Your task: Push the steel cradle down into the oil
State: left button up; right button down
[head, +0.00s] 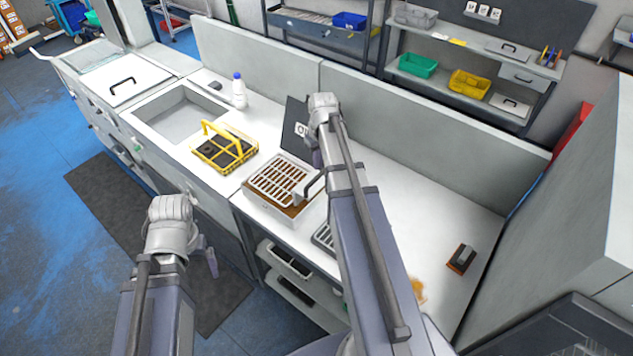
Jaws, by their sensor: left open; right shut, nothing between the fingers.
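The steel cradle (272,180) is a pale slatted rack with an upright dark handle (314,182) at its right side. It sits tilted or raised in a shallow pale tray (262,212) on the counter. Brown oil (292,208) shows between the slats and along the near edge. My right gripper (316,158) hangs just behind and above the handle, shut and empty, partly hidden by my own arm. Whether it touches the cradle I cannot tell. My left gripper (211,262) is open and empty, in front of the counter and away from the tray.
A yellow basket (224,150) with a handle stands left of the tray, near a sink (180,112) and a white bottle (239,92). A dark sign (294,125) stands behind the tray. Another grate (323,238) is partly hidden by my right arm. A dark block (461,258) lies at right.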

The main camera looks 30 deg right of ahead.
aim_at(317, 179)
jog(key=shift+w+f+b, duration=0.2)
jog(key=shift+f+b, duration=1.75)
jog(key=shift+f, duration=0.45)
notch_tip(317, 179, down, 6)
jog(key=b, duration=0.5)
jog(key=shift+r+b, duration=0.1)
jog(key=shift+b, duration=0.3)
jog(key=shift+r, duration=0.3)
jog(key=s, duration=0.1)
jog(key=s+r+p, duration=0.1)
jog(key=s, duration=0.1)
jog(key=shift+p, duration=0.3)
